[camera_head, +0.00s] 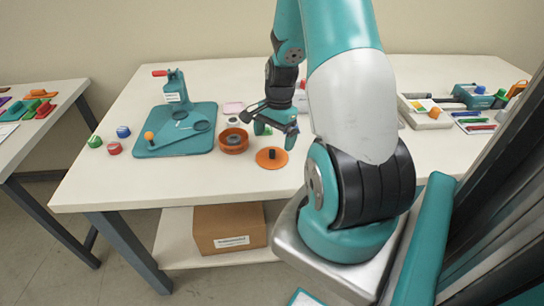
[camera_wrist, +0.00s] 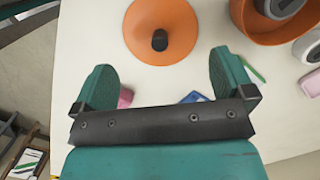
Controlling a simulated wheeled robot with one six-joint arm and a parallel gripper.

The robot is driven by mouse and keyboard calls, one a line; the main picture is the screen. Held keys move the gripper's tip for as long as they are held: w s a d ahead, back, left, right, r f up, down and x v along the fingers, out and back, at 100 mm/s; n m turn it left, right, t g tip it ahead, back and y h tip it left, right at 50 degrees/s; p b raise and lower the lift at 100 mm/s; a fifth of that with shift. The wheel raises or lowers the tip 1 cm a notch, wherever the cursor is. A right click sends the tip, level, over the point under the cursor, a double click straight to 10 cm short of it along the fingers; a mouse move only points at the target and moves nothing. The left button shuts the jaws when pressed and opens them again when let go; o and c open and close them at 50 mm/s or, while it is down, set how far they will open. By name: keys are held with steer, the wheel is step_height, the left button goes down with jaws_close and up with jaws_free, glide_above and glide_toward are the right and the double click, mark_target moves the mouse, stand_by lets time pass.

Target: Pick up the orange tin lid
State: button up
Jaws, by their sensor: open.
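The orange tin lid (camera_head: 272,158) lies flat on the white table, near its front edge. It is a round disc with a dark upright knob at its middle. In the wrist view the lid (camera_wrist: 160,22) is at the top centre, its knob standing up. My gripper (camera_head: 276,130) is above the table just behind the lid in the head view. In the wrist view my gripper (camera_wrist: 165,78) has its two green fingers wide apart with nothing between them. The lid is beyond the fingertips and not touched.
An orange tin (camera_head: 233,140) stands just left of the lid. A teal press with a base plate (camera_head: 182,130) is further left, with small coloured pieces beside it. Trays and tools (camera_head: 425,112) lie at the right. A cardboard box (camera_head: 229,229) sits on the lower shelf.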

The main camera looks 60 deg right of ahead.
mark_target(273, 150)
steer(key=shift+a+f+p, duration=0.25)
steer(key=shift+f, duration=1.1)
steer(key=shift+a+f+p, duration=0.2)
steer(key=shift+f+p, duration=0.05)
steer(key=shift+f, duration=1.05)
steer(key=c, duration=0.5)
